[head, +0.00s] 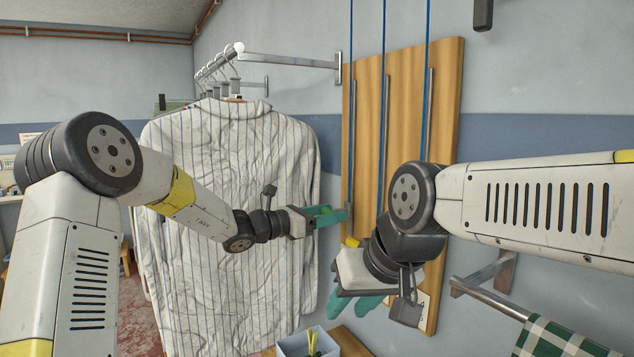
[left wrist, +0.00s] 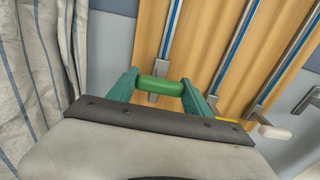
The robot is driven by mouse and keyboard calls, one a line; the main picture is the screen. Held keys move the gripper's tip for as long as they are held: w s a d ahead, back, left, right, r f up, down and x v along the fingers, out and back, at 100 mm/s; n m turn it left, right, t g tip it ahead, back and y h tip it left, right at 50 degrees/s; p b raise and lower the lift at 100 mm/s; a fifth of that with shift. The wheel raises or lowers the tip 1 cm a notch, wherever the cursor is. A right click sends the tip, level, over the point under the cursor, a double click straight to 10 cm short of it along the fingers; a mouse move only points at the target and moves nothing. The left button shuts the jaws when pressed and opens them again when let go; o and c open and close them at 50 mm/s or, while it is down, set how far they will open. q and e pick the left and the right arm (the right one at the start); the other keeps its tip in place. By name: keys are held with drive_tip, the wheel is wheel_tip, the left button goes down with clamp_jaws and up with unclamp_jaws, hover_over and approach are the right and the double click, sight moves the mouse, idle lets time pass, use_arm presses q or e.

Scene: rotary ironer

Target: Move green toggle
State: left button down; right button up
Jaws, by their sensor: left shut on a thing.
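The green toggle (left wrist: 160,87) is a short green bar at the lower end of the left-hand cord track on a wooden board (head: 405,110). My left gripper (left wrist: 160,90) has its teal fingers on both ends of the toggle and is shut on it. In the head view my left gripper (head: 325,216) reaches the board's left edge, and its fingers largely hide the toggle. My right gripper (head: 353,306) is lower, in front of the board's bottom, with its teal fingers apart and nothing seen between them.
A yellow piece (left wrist: 228,120) and a white toggle (left wrist: 275,132) sit on tracks to the right. Striped garments (head: 225,200) hang close on the left. A grey bin (head: 308,343) stands below, and a rail with checked cloth (head: 555,340) is at lower right.

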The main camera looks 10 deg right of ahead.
use_arm(q)
wheel_tip(320, 180, down, 5)
drive_tip(key=shift+f, duration=0.2)
idle(0.3)
drive_tip(key=shift+c, duration=2.2)
unclamp_jaws()
drive_tip(key=v, duration=0.7)
drive_tip(key=shift+s+a, duration=0.15)
drive_tip(key=shift+a, duration=0.2)
